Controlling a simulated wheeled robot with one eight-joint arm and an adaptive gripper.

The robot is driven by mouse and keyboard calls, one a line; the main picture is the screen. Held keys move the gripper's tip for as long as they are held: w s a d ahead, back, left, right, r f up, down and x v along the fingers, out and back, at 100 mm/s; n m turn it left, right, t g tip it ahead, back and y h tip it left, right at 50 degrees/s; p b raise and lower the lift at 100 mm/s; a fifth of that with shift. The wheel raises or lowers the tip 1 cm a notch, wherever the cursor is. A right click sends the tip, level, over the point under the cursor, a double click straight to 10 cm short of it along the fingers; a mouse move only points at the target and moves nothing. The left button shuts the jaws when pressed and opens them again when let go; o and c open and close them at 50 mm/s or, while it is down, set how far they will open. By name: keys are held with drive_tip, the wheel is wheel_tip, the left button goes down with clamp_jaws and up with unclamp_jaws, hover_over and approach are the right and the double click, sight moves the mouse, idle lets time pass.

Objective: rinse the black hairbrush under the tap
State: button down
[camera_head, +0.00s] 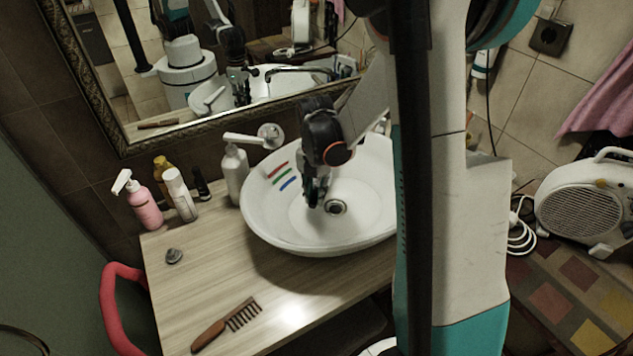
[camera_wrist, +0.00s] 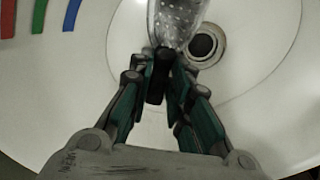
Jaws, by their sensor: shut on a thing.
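My gripper (camera_head: 314,198) is inside the white basin (camera_head: 265,228), left of the drain, pointing down. In the wrist view my gripper (camera_wrist: 167,82) is shut on a dark handle, which I take for the black hairbrush (camera_wrist: 156,86). A pale grey, speckled, rounded part (camera_wrist: 183,18) extends from it toward the picture's top edge and is cut off there. It lies partly beside the drain (camera_wrist: 203,45). In the head view the brush is hard to tell from the dark fingers. I cannot make out the tap directly; a dark spout-like shape (camera_head: 300,70) shows in the mirror.
Red, green and blue strokes (camera_head: 284,178) mark the basin's left wall. A white pump bottle (camera_head: 235,176) stands close left of the basin. A pink bottle (camera_head: 144,205) and several others stand further left. A brown comb (camera_head: 228,325) and a grey stone-like thing (camera_head: 174,256) lie on the counter.

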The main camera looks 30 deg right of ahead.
drive_tip(key=shift+a, duration=0.15)
drive_tip(key=shift+w+a, duration=0.25)
drive_tip(key=shift+a, duration=0.15)
drive_tip(key=shift+d, duration=0.15)
drive_tip(key=shift+s+d+b, duration=0.25)
drive_tip(key=shift+d+b, duration=0.05)
drive_tip(key=shift+d, duration=0.1)
idle(0.3)
drive_tip(key=shift+s+a, duration=0.6)
drive_tip(key=shift+s, duration=0.6)
drive_tip(key=shift+s+a, duration=0.55)
drive_tip(key=shift+s, duration=0.7)
drive_tip(key=shift+s+a, duration=0.6)
drive_tip(key=shift+s, duration=0.6)
drive_tip(key=shift+s+a+r+p, duration=0.35)
drive_tip(key=shift+s+r+p, duration=0.1)
drive_tip(key=shift+s+r, duration=0.3)
drive_tip(key=shift+s+a+r+p, duration=0.4)
drive_tip(key=shift+s+r, duration=0.2)
drive_tip(key=shift+s, duration=0.15)
drive_tip(key=shift+s+a+r+p, duration=0.35)
drive_tip(key=shift+s+r+p, duration=0.1)
drive_tip(key=shift+s+r, duration=0.3)
